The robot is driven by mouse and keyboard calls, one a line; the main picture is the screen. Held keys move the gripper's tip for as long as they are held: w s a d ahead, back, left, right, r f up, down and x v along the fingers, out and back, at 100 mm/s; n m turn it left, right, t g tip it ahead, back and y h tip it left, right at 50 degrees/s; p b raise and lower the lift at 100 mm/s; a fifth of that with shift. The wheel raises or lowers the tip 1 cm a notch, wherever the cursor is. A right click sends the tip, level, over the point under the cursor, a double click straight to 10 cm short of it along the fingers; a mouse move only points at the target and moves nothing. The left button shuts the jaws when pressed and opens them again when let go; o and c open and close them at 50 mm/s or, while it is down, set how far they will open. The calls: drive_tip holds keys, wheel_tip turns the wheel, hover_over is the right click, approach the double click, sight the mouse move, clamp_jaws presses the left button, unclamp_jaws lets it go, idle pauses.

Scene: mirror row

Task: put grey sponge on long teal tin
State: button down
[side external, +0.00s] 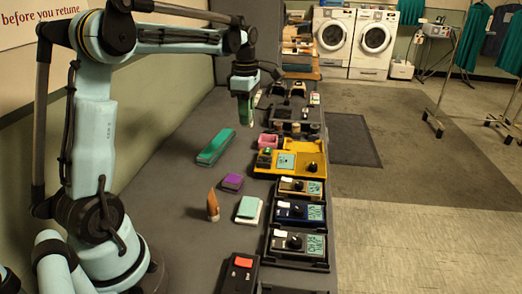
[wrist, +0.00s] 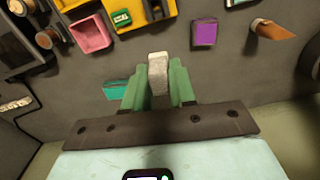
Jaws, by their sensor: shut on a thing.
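The grey sponge (wrist: 158,73) shows in the wrist view as a pale grey block upright between the two green fingers of my gripper (wrist: 158,88). My gripper is shut on it. In the side external view my gripper (side external: 244,108) hangs above the far part of the table, beyond the tin; I cannot make out the sponge there. The long teal tin (side external: 215,147) lies on the grey table, nearer the camera and left of my gripper. In the wrist view part of the tin (wrist: 114,90) shows left of the fingers, the rest hidden behind them.
A purple block (side external: 232,183), a brown cone-like object (side external: 213,207) and a pale teal-topped pad (side external: 248,208) stand nearer on the table. A yellow tray (side external: 262,168), a pink box (side external: 268,141) and several dark devices line the right edge. The table left of the tin is clear.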

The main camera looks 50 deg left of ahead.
drive_tip(key=a+n, duration=0.1)
drive_tip(key=a, duration=0.3)
hover_over(217, 142)
wheel_tip(217, 142, down, 8)
drive_tip(key=shift+d+r, duration=0.15)
drive_tip(key=shift+r, duration=0.1)
drive_tip(key=shift+f, duration=2.05)
drive_tip(key=shift+f, duration=0.1)
drive_tip(key=c, duration=0.9)
unclamp_jaws()
drive_tip(key=shift+c, duration=0.2)
